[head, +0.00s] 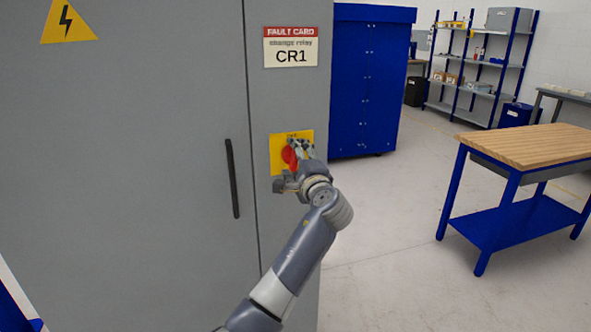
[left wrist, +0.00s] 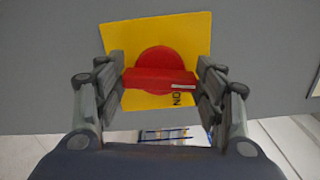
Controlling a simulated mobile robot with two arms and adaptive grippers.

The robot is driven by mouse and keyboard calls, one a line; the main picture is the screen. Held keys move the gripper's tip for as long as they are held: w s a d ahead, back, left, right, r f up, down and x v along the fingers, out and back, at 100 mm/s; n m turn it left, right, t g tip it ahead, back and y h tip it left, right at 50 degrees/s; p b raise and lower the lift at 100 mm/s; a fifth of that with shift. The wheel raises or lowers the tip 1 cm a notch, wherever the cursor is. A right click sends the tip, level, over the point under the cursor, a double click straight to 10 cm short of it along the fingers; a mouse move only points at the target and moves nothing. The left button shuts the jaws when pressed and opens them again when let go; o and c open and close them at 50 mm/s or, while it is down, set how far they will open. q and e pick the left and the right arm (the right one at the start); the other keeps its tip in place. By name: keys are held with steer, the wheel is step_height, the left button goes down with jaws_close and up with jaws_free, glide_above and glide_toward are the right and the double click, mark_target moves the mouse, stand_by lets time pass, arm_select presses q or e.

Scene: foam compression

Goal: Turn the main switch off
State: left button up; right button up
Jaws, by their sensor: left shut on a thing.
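The main switch is a red rotary knob (head: 289,157) on a yellow plate (head: 276,154) fixed to the grey cabinet front. In the left wrist view the red knob (left wrist: 160,79) shows a round base with a bar handle across it, lying level in the picture. A white mark on the bar's right end is near the letters "ON". My left gripper (left wrist: 161,84) has one finger at each end of the bar and is shut on it. In the head view my left gripper (head: 292,163) partly hides the knob. My right gripper is not in view.
The grey cabinet (head: 120,200) has a long black door handle (head: 232,178) and a fault card reading CR1 (head: 291,47). A blue cabinet (head: 365,85) stands behind. A wood-topped blue table (head: 530,145) is at right. Floor between is clear.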

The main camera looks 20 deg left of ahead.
arm_select(q)
steer(key=shift+f+n+b, duration=0.15)
steer(key=shift+n+b, duration=0.6)
steer(key=shift+n, duration=0.25)
steer(key=o, duration=1.1)
steer(key=shift+c, duration=0.2)
steer(key=v, duration=1.2)
steer(key=shift+w, duration=0.1)
